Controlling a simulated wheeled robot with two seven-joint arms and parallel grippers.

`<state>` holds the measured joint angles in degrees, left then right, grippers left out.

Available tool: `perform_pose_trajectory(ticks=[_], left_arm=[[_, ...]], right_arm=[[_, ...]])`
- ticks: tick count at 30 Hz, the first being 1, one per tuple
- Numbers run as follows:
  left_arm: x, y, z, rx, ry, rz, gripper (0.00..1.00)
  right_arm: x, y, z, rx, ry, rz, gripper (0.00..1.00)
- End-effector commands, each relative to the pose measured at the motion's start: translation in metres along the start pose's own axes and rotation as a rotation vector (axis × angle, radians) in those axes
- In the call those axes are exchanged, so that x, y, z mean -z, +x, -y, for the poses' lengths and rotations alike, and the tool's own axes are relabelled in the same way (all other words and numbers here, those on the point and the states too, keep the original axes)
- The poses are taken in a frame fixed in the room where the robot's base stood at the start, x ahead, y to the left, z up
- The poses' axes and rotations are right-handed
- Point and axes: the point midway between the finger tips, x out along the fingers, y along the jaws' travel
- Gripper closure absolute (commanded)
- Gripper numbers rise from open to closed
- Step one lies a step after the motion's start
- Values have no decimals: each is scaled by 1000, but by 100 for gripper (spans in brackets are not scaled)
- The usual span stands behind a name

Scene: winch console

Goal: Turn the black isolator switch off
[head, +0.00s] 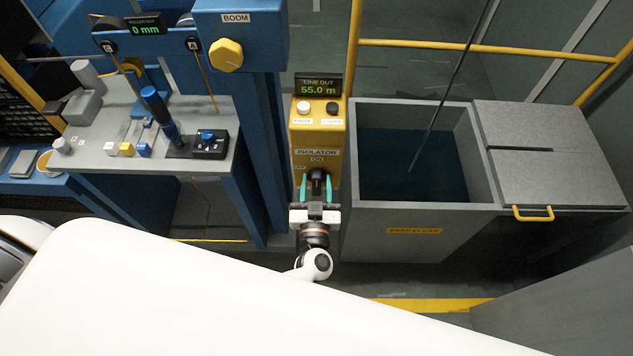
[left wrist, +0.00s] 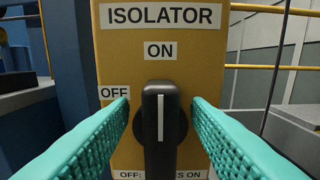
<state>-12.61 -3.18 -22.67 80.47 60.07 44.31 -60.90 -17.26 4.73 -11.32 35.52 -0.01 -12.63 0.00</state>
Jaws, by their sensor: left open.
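The black isolator switch (left wrist: 160,128) is on the front of a yellow post (head: 319,140). Its handle stands upright, with its white line pointing up to the ON label (left wrist: 160,51). An OFF label (left wrist: 114,92) is to the left of the switch. In the head view the switch (head: 317,182) shows beyond my gripper. My left gripper (head: 317,188) is open, with its teal fingers on either side of the handle; the left wrist view shows the fingers (left wrist: 160,110) with gaps to it. My right gripper is not in view.
Above the switch are a LINE OUT display (head: 318,87) reading 55.0 m, a white RAISE button (head: 304,107) and a black button (head: 332,108). A grey tank (head: 420,225) stands close on the right. A blue column (head: 262,150) is on the left.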

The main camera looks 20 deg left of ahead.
Motion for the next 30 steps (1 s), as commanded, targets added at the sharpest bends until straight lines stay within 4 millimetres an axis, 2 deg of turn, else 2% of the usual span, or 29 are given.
perform_pose_trajectory(ticks=[9,11,17,18,30], left_arm=[[0,3,0,0,0,-1,56],[0,3,0,0,0,-1,65],[0,3,0,0,0,0,97],[0,3,0,0,0,0,100],[1,3,-2,0,-88,-1,100]], right_arm=[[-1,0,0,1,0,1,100],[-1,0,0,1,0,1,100],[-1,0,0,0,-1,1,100],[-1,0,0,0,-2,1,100],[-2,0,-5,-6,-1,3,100]])
